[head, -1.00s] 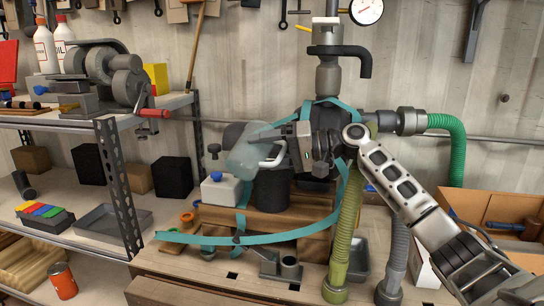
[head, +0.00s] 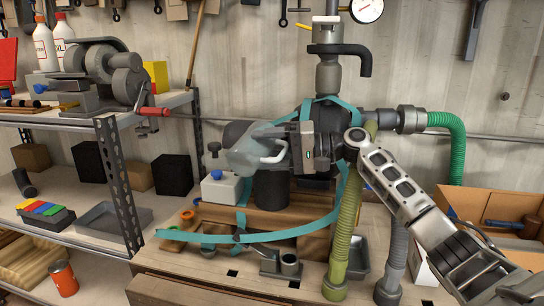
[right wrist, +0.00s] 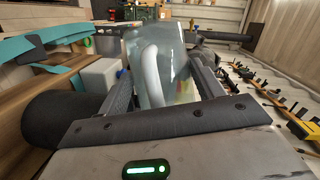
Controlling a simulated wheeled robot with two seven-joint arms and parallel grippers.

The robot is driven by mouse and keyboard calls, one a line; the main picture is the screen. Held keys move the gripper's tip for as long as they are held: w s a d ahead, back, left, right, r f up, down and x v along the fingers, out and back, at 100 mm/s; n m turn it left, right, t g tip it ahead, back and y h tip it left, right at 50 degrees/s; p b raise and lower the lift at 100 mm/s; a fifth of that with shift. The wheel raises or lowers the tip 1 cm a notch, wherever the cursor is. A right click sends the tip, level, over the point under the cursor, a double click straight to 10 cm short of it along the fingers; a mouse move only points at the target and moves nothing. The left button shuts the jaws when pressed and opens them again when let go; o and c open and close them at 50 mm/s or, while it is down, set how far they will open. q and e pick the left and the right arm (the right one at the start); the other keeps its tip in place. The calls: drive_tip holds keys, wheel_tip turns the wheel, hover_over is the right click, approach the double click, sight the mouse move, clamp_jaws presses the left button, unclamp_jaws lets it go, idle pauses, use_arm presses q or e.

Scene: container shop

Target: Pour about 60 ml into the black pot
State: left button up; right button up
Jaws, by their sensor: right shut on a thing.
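A translucent pale jug (head: 238,159) with a light handle (head: 275,154) is tipped far over to the left in the head view. My right gripper (head: 277,145) is shut on it at the handle side. In the right wrist view the jug (right wrist: 172,65) sits between the fingers (right wrist: 160,85), with its handle (right wrist: 151,75) toward the camera. The black pot (head: 272,190) stands just below the gripper and jug; a dark cylinder at the left of the wrist view looks like this pot (right wrist: 60,122). I cannot see any stream or the pot's inside. My left gripper is out of view.
A white container with a blue cap (head: 220,188) stands left of the pot. A teal band (head: 250,237) curves around the bench front. A green ribbed hose (head: 348,230) hangs right of the pot. A metal shelf (head: 120,190) stands at the left.

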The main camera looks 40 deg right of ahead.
drive_tip(key=shift+w+d+r, duration=0.1)
drive_tip(key=shift+d+r, duration=0.1)
drive_tip(key=shift+d+m, duration=0.1)
drive_tip(key=shift+m, duration=0.2)
drive_tip(key=shift+w, duration=0.1)
drive_tip(key=shift+w+d+r+m+y+p, duration=0.1)
drive_tip(key=shift+d+r+m+y+p, duration=0.1)
drive_tip(key=shift+d+m+y+p, duration=0.15)
idle(0.5)
drive_tip(key=shift+f+m, duration=0.25)
drive_tip(key=shift+m, duration=0.1)
idle(1.0)
